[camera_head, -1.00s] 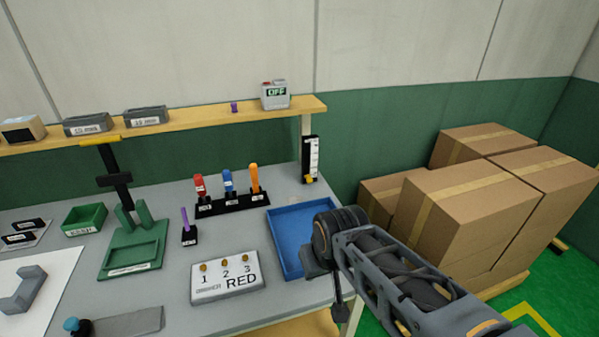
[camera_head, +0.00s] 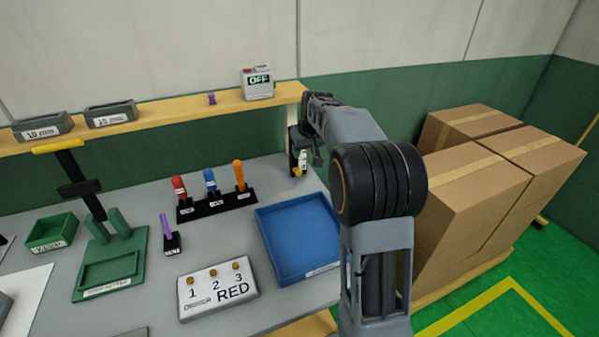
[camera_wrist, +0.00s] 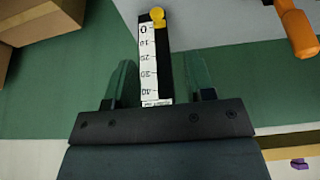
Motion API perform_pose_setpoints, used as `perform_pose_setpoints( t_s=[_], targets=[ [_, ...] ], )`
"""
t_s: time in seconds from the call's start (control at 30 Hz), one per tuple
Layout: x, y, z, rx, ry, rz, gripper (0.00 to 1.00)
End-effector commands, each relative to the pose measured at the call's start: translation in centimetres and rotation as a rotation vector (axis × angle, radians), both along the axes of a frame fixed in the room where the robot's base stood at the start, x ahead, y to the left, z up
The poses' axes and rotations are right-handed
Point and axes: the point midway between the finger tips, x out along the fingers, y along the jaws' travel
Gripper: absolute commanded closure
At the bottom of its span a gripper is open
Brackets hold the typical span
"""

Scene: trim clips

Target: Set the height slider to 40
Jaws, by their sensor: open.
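The height slider is an upright black strip with a white scale at the back right of the bench; in the head view my arm partly hides it. Its yellow knob (camera_head: 297,171) is at the low end. In the wrist view the scale (camera_wrist: 149,62) appears inverted, marked 0 to 40, and the knob (camera_wrist: 158,15) is beside the 0 mark. My gripper (camera_wrist: 163,72) is open and empty, one finger on each side of the strip, nearer the 40 end and apart from the knob. In the head view my gripper (camera_head: 306,142) is in front of the slider.
A blue tray (camera_head: 297,242) lies in front of the slider. A row of red, blue and orange levers (camera_head: 214,204) stands left of it. A wooden shelf (camera_head: 190,111) runs above the bench, carrying an OFF box (camera_head: 257,86). Cardboard boxes (camera_head: 470,195) are stacked at right.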

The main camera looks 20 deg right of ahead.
Motion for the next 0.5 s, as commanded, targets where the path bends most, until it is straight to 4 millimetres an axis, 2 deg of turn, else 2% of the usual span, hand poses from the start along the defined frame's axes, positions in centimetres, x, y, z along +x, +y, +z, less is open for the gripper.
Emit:
perform_pose_setpoints(
  t_s=[0.27,0.5],
  targets=[
    [1.9,-0.8,-2.7,0.0,0.0,0.0,0.51],
    [3.7,-0.8,-7.0,0.0,0.001,0.0,0.51]
  ],
)
